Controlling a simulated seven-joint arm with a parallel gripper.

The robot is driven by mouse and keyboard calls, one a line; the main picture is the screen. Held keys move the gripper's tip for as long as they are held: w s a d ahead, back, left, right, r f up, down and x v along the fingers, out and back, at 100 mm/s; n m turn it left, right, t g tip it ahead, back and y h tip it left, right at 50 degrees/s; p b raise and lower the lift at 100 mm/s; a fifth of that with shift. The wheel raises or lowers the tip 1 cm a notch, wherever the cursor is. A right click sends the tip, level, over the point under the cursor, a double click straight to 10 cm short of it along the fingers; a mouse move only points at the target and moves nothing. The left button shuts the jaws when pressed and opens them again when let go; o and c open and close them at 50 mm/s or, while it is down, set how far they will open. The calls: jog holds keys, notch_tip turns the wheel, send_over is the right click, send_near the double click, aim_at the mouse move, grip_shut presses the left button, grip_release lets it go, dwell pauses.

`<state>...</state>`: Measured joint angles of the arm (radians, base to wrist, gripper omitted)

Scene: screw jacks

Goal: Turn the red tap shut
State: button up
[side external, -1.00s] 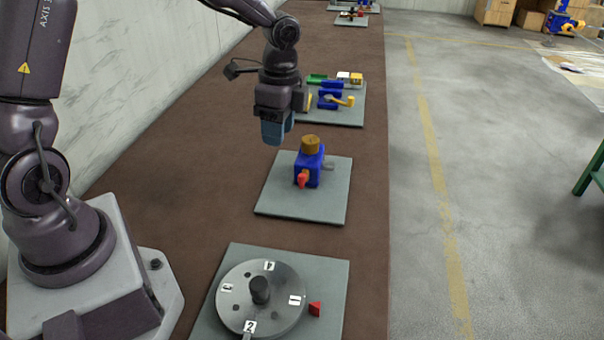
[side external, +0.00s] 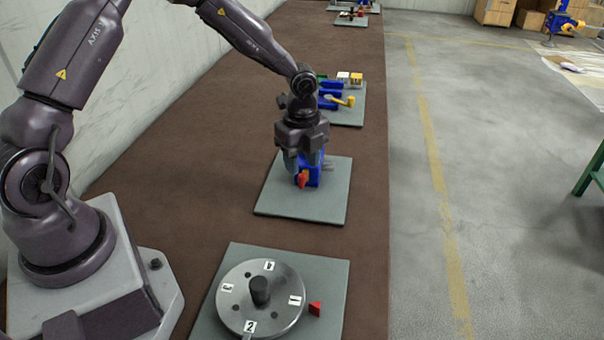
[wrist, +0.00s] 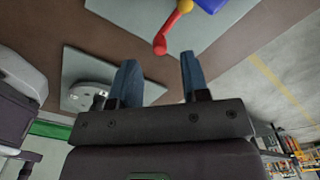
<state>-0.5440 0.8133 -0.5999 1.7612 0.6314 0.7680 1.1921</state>
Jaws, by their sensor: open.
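The red tap (side external: 303,180) sticks out from the front of a blue block (side external: 314,177) on a grey plate (side external: 275,202). In the wrist view its red handle (wrist: 166,36) shows just beyond the fingertips, with a yellow part at its root beside the blue block (wrist: 210,4). My gripper (side external: 304,166) is over the blue block and hides its top and the brown knob seen there earlier. In the wrist view my gripper (wrist: 158,62) is open, with two blue fingers apart and nothing between them. I cannot tell whether a finger touches the block.
A round numbered dial (side external: 262,297) with a dark knob and a red pointer (side external: 315,309) stands on a nearer plate. Behind is a plate with blue blocks and a yellow lever (side external: 342,101). Brown bench top is clear between plates.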

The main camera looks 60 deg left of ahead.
aim_at(302, 175)
jog(key=shift+f, duration=1.95)
grip_shut()
